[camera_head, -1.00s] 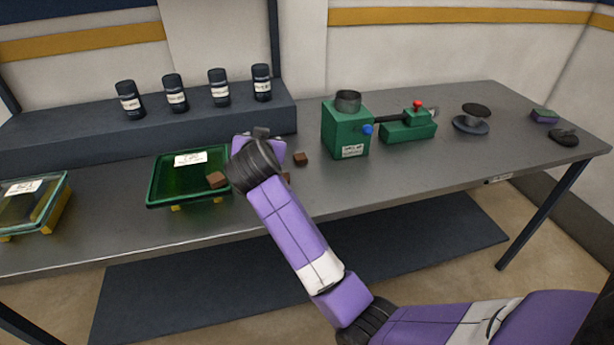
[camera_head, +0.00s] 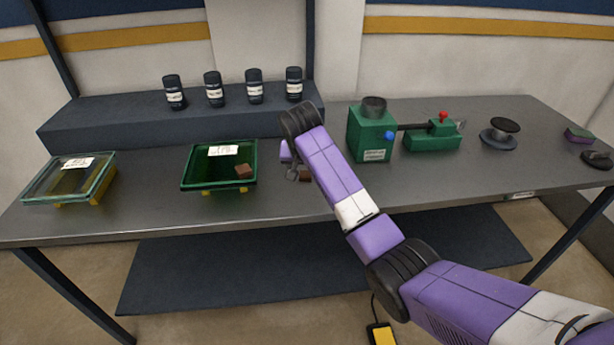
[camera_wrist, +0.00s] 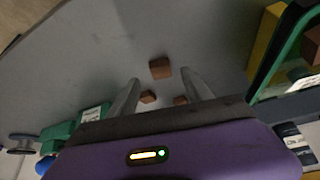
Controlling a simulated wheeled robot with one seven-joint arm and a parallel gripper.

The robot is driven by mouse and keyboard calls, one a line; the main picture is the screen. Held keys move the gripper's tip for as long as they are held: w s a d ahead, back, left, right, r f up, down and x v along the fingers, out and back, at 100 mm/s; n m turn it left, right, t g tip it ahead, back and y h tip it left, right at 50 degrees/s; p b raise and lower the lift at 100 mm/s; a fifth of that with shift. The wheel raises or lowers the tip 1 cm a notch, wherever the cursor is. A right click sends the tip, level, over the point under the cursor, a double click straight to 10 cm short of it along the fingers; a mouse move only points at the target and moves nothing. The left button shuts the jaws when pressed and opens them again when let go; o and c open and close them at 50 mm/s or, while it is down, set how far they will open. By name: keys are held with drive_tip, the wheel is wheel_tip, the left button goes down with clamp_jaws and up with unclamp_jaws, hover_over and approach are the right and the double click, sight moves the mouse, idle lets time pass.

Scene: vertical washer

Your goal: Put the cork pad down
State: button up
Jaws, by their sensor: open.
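Several small brown blocks are in view; I cannot tell which, if any, is the cork pad. In the wrist view one brown block (camera_wrist: 160,68) lies on the grey bench between my fingertips' lines, and two more lie lower, a left one (camera_wrist: 148,97) and a right one (camera_wrist: 180,100). My gripper (camera_wrist: 162,77) is open above them, with nothing seen between its fingers. In the head view one block (camera_head: 305,176) shows beside my gripper (camera_head: 291,173), partly hidden by my arm. Another block (camera_head: 244,171) sits in the green tray (camera_head: 190,183).
A glass-lidded tray (camera_head: 45,195) stands at the left. Several dark bottles (camera_head: 254,87) stand on the raised shelf (camera_head: 120,129). A green machine (camera_head: 368,140), a green clamp device (camera_head: 432,138) and a round stand (camera_head: 499,137) are to the right. The bench front between trays and machine is mostly clear.

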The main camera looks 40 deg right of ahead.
sight(305, 175)
drive_tip(key=shift+p+x, duration=0.3)
drive_tip(key=shift+x, duration=1.95)
clamp_jaws()
